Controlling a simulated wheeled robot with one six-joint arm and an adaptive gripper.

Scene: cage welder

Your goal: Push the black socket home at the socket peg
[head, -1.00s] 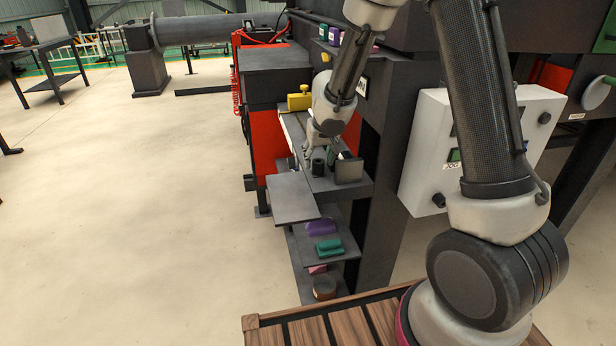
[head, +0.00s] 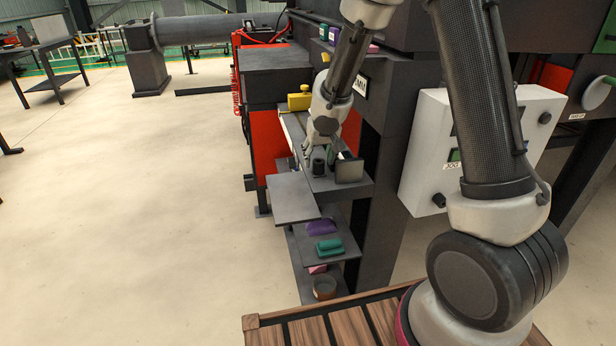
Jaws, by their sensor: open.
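The black socket (head: 318,166) stands upright on the narrow grey shelf (head: 325,190) on the machine's side. The socket peg cannot be made out; whether the socket is around it I cannot tell. My gripper (head: 321,146) is just above the socket, pointing down, and looks open. It is too small in the picture to tell whether its fingers touch the socket.
A dark upright plate (head: 349,170) stands right of the socket. A yellow block (head: 299,102) sits farther back. A flat grey plate (head: 292,198) juts out to the left. Lower shelves hold a green item (head: 329,249) and a brown round container (head: 324,288).

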